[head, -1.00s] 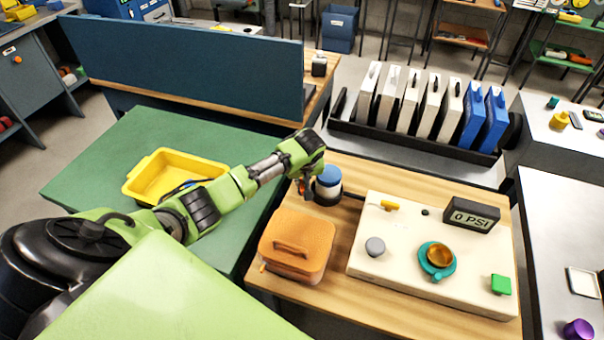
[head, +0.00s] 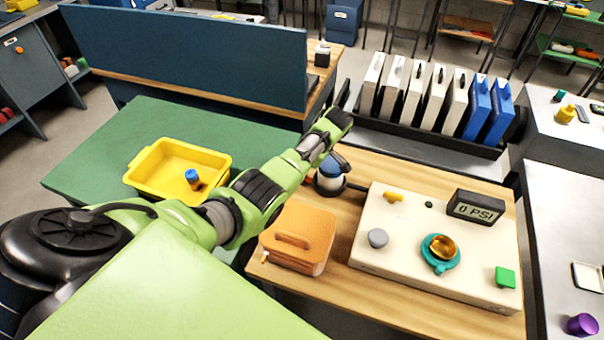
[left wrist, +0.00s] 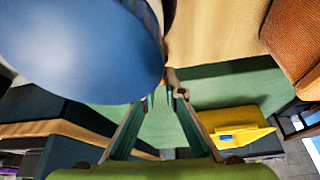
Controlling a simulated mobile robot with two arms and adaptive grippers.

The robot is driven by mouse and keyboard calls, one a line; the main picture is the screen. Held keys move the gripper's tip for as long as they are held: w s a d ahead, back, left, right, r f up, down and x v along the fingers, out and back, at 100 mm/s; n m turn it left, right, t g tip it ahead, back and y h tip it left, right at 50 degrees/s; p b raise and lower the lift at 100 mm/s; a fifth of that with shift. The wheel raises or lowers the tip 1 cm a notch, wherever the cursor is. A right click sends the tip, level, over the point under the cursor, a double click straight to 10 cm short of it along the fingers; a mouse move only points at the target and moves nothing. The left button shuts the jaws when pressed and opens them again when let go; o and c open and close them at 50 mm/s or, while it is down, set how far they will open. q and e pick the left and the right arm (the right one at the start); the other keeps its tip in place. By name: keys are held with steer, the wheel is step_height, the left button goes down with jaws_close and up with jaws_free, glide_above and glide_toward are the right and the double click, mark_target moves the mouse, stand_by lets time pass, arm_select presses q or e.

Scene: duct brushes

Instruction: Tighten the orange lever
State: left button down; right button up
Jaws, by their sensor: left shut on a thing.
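A canister with a blue top and a white band (head: 330,178) stands on the wooden table, beside the cream panel. Its blue top (left wrist: 80,45) fills the upper left of the left wrist view. The orange lever (left wrist: 172,80) shows as a small orange-brown piece by the canister, at my fingertips. My left gripper (left wrist: 165,97) is shut on it. In the head view my own arm hides the lever and most of the gripper. My right gripper is in neither view.
An orange box with a handle (head: 298,240) stands close in front of the canister. A yellow bin (head: 155,180) holding a blue-topped item sits on the green table (head: 90,165).

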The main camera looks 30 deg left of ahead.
arm_select(q)
steer(key=shift+n+g+b, duration=0.3)
steer(key=shift+n+b, duration=0.2)
steer(key=shift+n, duration=0.3)
steer(key=c, duration=2.4)
jaws_free()
steer(key=shift+s, duration=0.1)
steer(key=shift+r, duration=0.1)
steer(key=v, duration=1.2)
steer(key=shift+a, duration=0.2)
